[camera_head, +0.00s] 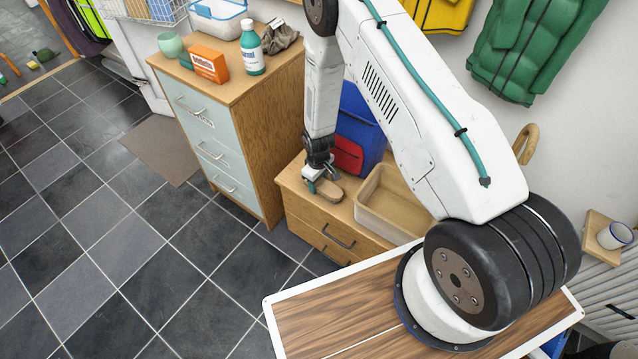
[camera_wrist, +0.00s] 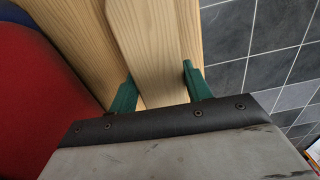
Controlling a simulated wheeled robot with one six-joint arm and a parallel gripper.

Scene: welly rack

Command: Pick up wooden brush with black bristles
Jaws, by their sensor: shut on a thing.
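The wooden brush (camera_head: 328,189) is on or just above the top of the low wooden drawer unit (camera_head: 295,182), near its front left. My gripper (camera_head: 318,178) is at the brush, with its jaws shut on it. In the wrist view the pale wooden back of the brush (camera_wrist: 147,45) runs between the two green fingers of my gripper (camera_wrist: 157,88), one on each side. The black bristles are hidden. I cannot tell whether the brush touches the unit's top.
A blue and red bag (camera_head: 360,125) stands right behind the gripper. An open beige tray (camera_head: 392,205) is to the right. A taller cabinet (camera_head: 262,130) with a bottle (camera_head: 252,50) and an orange box (camera_head: 209,63) rises on the left. The tiled floor in front is clear.

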